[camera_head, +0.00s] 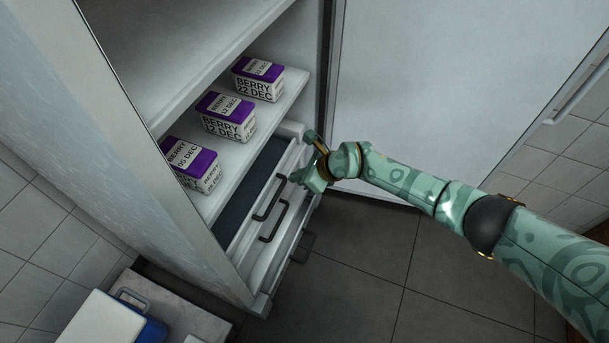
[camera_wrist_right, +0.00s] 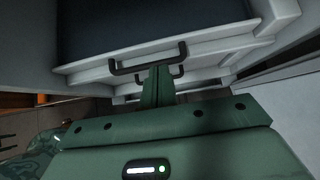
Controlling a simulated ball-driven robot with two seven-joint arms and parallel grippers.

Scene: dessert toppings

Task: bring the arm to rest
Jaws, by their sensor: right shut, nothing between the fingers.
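My right arm reaches in from the right in the head view. Its gripper (camera_head: 296,179) is in front of the drawers, close to the upper drawer's dark handle (camera_head: 270,198). In the right wrist view the fingers (camera_wrist_right: 157,86) are together with nothing between them, and the upper handle (camera_wrist_right: 148,60) is just beyond their tips. I cannot tell whether they touch it. The upper drawer (camera_head: 250,190) stands a little open and shows a dark inside.
Three purple-topped berry boxes stand on the shelf above: the 22 DEC box (camera_head: 258,79), the 12 DEC box (camera_head: 226,117) and the 05 DEC box (camera_head: 191,164). The open fridge door (camera_head: 420,90) is behind my arm. A small counter (camera_head: 190,310) is at lower left. Floor (camera_head: 390,260) is clear.

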